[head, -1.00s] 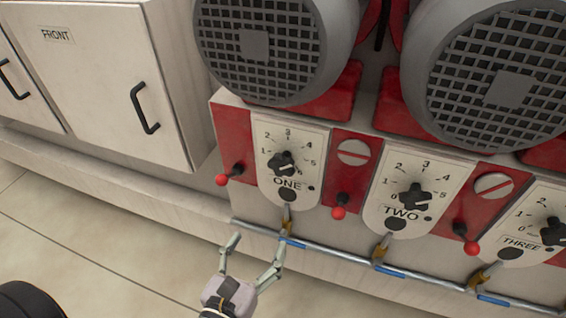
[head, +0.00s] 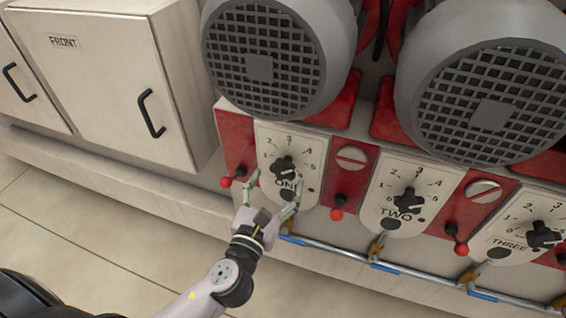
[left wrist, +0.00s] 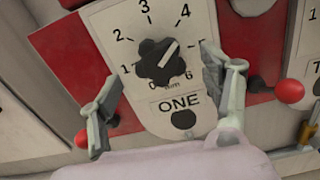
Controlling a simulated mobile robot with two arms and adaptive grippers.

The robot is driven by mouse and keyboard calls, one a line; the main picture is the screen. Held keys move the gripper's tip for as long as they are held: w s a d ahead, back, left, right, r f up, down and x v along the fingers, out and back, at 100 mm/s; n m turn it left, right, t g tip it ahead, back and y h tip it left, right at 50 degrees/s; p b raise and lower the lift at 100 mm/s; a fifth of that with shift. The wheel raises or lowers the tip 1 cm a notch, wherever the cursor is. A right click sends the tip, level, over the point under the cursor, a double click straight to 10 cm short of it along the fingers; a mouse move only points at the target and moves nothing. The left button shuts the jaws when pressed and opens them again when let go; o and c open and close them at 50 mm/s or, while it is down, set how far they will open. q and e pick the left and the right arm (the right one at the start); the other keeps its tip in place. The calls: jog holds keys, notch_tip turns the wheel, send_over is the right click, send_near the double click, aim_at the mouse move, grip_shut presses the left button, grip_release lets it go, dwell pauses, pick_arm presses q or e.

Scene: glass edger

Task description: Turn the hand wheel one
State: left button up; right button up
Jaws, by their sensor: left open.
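Hand wheel one is a black lobed knob (head: 284,168) with a pale pointer line, on a white dial plate marked ONE (head: 290,140). In the left wrist view the knob (left wrist: 159,60) sits ahead, between the finger lines, with its pointer toward the upper right, between 4 and 5. My left gripper (head: 275,187) is open, its fingers on either side of the lower plate. In the left wrist view the open fingers (left wrist: 165,85) flank the plate, and the knob is not gripped. My right gripper is not in view.
Red-knobbed levers (head: 226,182) and (head: 337,214) flank the dial. Dial TWO (head: 408,201) and dial THREE (head: 543,235) stand to the right. Large grey motors (head: 279,60) overhang the panel. A metal pipe (head: 345,253) runs below. Open floor lies at lower left.

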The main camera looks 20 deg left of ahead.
aim_at(282, 173)
pick_arm(q)
jog(key=w, duration=0.4)
jog(key=shift+p, duration=0.4)
jog(key=shift+w+d, duration=0.1)
jog(key=shift+w, duration=0.25)
jog(key=c, duration=1.2)
jog(key=shift+o, duration=0.2)
jog(key=shift+n, duration=0.3)
